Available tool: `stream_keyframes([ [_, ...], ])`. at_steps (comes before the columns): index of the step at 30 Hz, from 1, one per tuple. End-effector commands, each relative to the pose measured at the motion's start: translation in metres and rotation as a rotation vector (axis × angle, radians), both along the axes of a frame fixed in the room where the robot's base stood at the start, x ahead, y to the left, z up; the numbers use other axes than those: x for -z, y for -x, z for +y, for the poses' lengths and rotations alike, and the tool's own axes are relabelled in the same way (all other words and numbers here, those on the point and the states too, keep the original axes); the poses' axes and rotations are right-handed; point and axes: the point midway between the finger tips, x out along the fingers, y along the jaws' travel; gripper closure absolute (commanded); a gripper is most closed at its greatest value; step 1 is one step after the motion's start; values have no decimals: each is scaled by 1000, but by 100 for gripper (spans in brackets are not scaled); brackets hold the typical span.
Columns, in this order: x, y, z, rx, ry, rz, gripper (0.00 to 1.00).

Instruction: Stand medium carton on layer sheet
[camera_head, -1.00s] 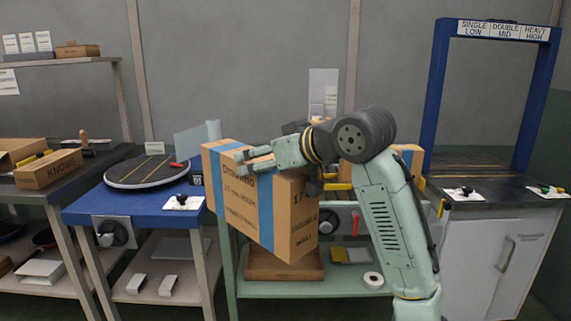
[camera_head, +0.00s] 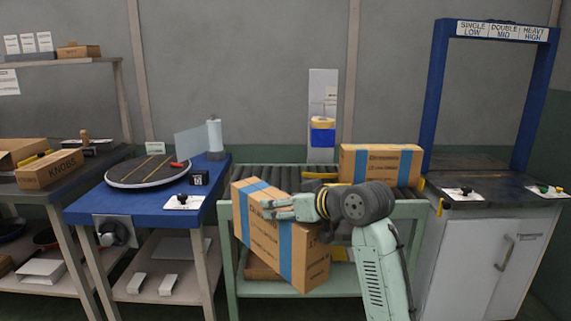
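A brown carton with blue straps and printed text (camera_head: 262,232) hangs tilted in the air in front of the conveyor. It seems to be the medium carton, though I cannot read its size. My gripper (camera_head: 272,208) lies across its upper front with its fingers pointing left. It appears shut on the carton, which hangs with it; the far contact is hidden. I cannot make out a layer sheet. A brown flat thing (camera_head: 258,268) on the shelf below is mostly hidden behind the carton.
Another carton (camera_head: 372,166) lies on the roller conveyor (camera_head: 265,176). A blue table with a turntable (camera_head: 125,172) stands left. A blue gate (camera_head: 436,95) stands over the counter at right. A blue and yellow item (camera_head: 322,133) is behind the rollers.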

Motion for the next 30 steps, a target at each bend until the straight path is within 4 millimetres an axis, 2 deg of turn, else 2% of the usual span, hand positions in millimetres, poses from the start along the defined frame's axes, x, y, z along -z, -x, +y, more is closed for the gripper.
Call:
stream_keyframes([
  [1,22,-3,-3,16,-9,5,95],
  [3,50,-7,-8,41,-10,4,95],
  [8,111,-9,-16,102,-8,3,95],
  [14,183,-1,-21,178,-7,3,95],
  [23,286,29,-20,284,-6,3,95],
  [30,359,67,-12,352,-5,3,95],
])
